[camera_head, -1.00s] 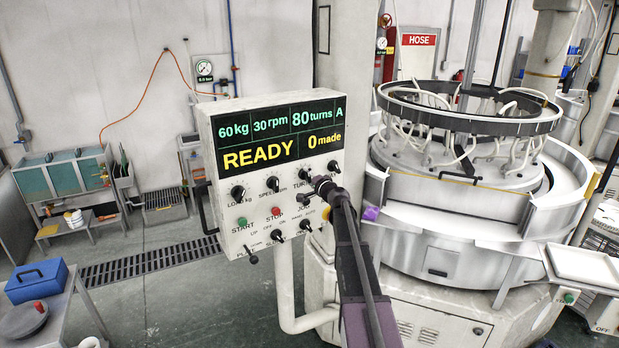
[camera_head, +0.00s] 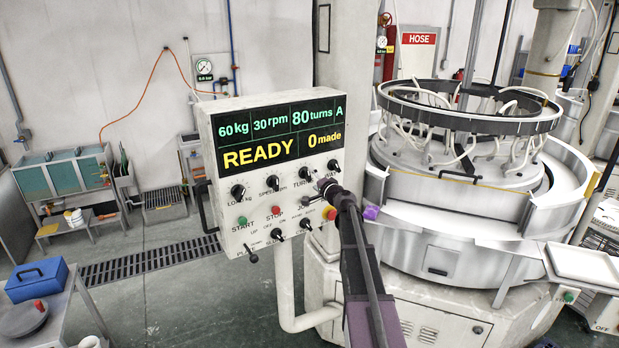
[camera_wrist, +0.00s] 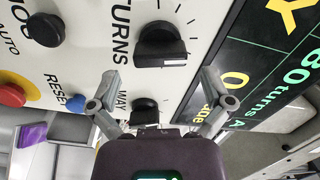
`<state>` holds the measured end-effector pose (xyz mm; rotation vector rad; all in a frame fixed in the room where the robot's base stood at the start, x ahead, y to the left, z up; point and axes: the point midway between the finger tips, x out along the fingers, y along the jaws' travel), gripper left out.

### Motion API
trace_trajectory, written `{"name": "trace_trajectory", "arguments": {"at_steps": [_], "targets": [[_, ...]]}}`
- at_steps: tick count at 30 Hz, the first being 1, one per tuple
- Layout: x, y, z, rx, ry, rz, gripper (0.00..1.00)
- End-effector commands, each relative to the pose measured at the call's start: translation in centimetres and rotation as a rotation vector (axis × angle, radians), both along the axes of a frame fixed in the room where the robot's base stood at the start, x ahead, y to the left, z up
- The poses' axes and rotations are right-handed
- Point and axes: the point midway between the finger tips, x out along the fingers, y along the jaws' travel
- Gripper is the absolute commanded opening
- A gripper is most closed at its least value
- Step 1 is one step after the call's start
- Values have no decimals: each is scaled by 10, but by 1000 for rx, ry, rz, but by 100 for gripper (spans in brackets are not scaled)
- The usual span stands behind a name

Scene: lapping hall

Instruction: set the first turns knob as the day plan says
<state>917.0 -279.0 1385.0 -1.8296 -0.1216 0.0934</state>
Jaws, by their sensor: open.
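The control panel (camera_head: 215,150) has a display (camera_head: 280,130) reading 60 kg, 30 rpm, 80 turns, A, READY and 0 made. The black turns knob (camera_head: 305,174) is third in the upper row, beside the WAY knob (camera_head: 333,166). In the wrist view the turns knob (camera_wrist: 162,45) lies just beyond my fingertips, and the WAY knob (camera_wrist: 145,110) shows between my fingers, partly hidden by the gripper body. My gripper (camera_wrist: 159,76) is open and empty. In the head view my gripper (camera_head: 322,190) is in front of the panel's lower right. I see no day plan.
START (camera_head: 242,221) and STOP (camera_head: 276,210) buttons and small switches sit below the knobs. In the wrist view a red button (camera_wrist: 11,95) and blue RESET button (camera_wrist: 76,103) are near. The lapping machine (camera_head: 450,225) stands right of the panel.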

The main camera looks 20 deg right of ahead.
Motion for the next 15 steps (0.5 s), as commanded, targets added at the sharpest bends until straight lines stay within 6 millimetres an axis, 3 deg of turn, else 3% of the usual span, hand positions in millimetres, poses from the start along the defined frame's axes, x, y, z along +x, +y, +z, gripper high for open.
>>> {"name": "trace_trajectory", "arguments": {"at_steps": [6, 15], "targets": [[-40, -4, 0, 0, 0, -1, 100], [-77, -9, 0, 0, 0, 0, 100]]}}
